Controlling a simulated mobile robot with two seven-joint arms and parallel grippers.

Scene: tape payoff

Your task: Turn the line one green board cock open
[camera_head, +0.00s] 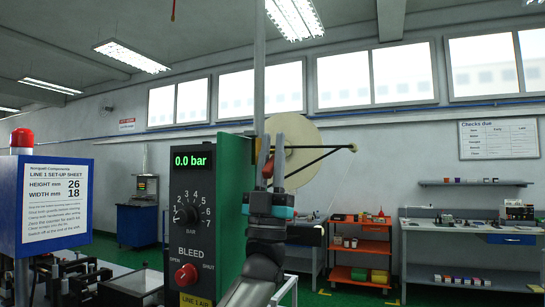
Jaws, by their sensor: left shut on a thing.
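The green board (234,203) stands upright in the middle of the camera_head view. Its dark front panel reads "0.0 bar" on a display (191,161), with a dial (186,214) marked 1 to 7 and a red BLEED knob (186,273) between OPEN and SHUT. A yellow label (194,301) below reads "LINE 1 AIR", partly cut off. My left gripper (271,160) points up at the board's right side, shut on a small red handle (268,168), which looks like the cock's. The fingers hide most of the handle and the cock body. My right gripper is not in view.
A grey upright pipe (259,65) rises above the board. A pale reel (299,150) with a dark arm is behind my gripper. A blue set-up sheet box (54,205) with a red lamp stands left. An orange trolley (361,249) and workbench (470,250) stand back right.

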